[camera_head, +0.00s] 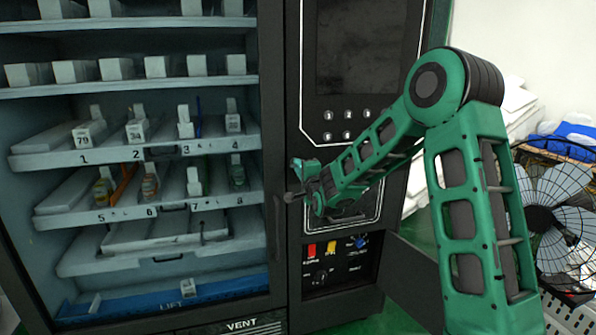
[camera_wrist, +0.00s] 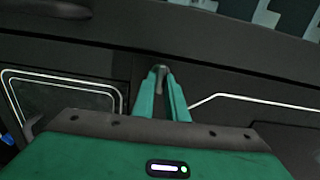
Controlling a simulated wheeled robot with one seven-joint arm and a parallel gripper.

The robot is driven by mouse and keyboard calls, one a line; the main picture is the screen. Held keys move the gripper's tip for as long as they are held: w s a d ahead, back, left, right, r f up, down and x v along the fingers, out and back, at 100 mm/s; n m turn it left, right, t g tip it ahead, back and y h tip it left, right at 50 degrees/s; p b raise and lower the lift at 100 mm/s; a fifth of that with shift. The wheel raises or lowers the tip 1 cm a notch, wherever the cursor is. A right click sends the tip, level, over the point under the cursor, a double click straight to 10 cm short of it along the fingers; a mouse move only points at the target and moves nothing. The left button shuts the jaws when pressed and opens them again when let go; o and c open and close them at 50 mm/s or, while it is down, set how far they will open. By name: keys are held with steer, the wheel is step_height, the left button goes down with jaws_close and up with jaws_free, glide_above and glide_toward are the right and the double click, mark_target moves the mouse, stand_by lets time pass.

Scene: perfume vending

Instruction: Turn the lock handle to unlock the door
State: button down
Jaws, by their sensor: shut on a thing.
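The vending machine door (camera_head: 270,120) is closed, with a dark vertical pull handle (camera_head: 278,228) on its right edge. My gripper (camera_head: 297,192) is at the dark panel just right of the door, above the pull handle. In the wrist view, the green fingers of my gripper (camera_wrist: 161,88) are closed in on the small grey lock handle (camera_wrist: 161,69). Only the end of the lock handle shows between the fingertips. Its exact turn angle cannot be told. In the head view, my gripper and arm hide most of it.
Shelves (camera_head: 130,88) with small boxes and bottles are behind the door glass. A dark screen (camera_head: 360,45) and buttons are on the right panel. An open flap (camera_head: 412,265) is at lower right. A fan (camera_head: 560,205) stands at the far right.

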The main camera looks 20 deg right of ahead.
steer(key=shift+d+f+m, duration=0.25)
steer(key=shift+f+m, duration=0.05)
steer(key=c, duration=1.8)
jaws_free()
steer(key=shift+a+r, duration=0.1)
steer(key=s, duration=1)
steer(key=shift+s, duration=0.35)
